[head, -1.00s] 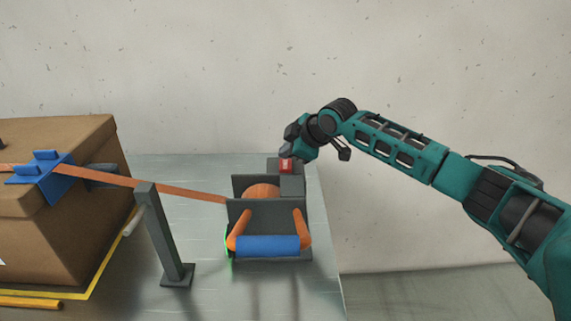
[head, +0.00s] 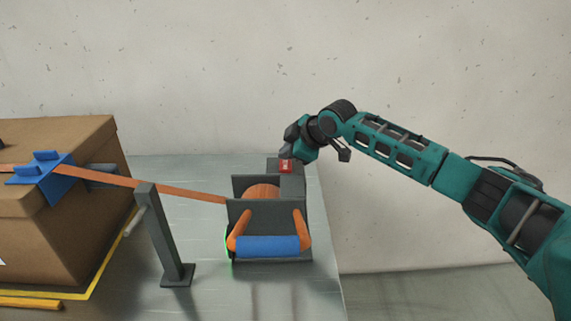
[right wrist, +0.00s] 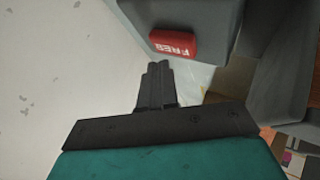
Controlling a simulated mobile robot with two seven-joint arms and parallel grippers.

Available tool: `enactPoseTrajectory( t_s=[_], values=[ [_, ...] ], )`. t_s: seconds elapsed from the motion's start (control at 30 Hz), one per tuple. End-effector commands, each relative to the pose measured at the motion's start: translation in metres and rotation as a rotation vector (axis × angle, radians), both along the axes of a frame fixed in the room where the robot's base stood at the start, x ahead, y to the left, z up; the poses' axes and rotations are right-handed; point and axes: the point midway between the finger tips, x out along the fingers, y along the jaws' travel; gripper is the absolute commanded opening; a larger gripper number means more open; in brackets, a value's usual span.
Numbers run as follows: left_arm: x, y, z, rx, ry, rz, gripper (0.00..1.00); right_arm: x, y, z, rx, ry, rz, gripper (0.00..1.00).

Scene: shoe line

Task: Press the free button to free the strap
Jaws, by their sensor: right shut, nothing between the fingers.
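The red free button (head: 286,167) sits on a grey block at the back right of the dark grey strap winch (head: 268,216). In the right wrist view the red button (right wrist: 174,43) shows its lettering, just beyond and right of my fingertips. My right gripper (right wrist: 158,67) is shut and empty, with a small gap to the button in that picture. In the head view my right gripper (head: 288,151) is just above the button; whether it touches is hard to tell. The orange strap (head: 185,192) runs from the box to the winch's spool. My left gripper is not in view.
A cardboard box (head: 75,235) stands on the left with a blue corner guard (head: 45,175) under the strap. A grey post (head: 160,235) stands between box and winch. The winch's blue handle (head: 268,246) faces front. Bare grey tabletop (head: 210,290) lies in front.

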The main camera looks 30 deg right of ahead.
Motion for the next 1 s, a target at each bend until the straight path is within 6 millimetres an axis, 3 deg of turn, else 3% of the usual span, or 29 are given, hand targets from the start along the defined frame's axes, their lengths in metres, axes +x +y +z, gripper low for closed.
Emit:
enactPoseTrajectory(
  t_s=[1.0],
  values=[
    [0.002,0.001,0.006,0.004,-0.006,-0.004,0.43,0.000,0.000,-0.012,0.000,0.000,0.000,0.00]
  ],
)
